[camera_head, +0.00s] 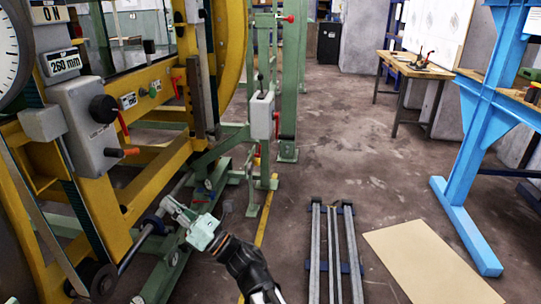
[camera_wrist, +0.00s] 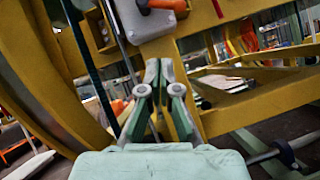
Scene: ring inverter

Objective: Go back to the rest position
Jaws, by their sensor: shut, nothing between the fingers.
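My gripper (camera_head: 170,203) is low at the left of the head view, in front of the yellow machine frame (camera_head: 150,85). Its pale green body points up and left toward the frame. In the wrist view, the fingertips of my gripper (camera_wrist: 159,66) are together and nothing shows between them. The yellow frame (camera_wrist: 230,47) also fills much of the wrist view behind the fingers. No gap can be judged between the fingers and the frame.
A grey control box (camera_head: 88,125) with a black knob and orange handle is on the frame. Green posts (camera_head: 290,95) stand behind. Rails (camera_head: 334,250) and a tan board (camera_head: 430,265) lie on the floor. A blue stand (camera_head: 470,160) is at right. The middle floor is open.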

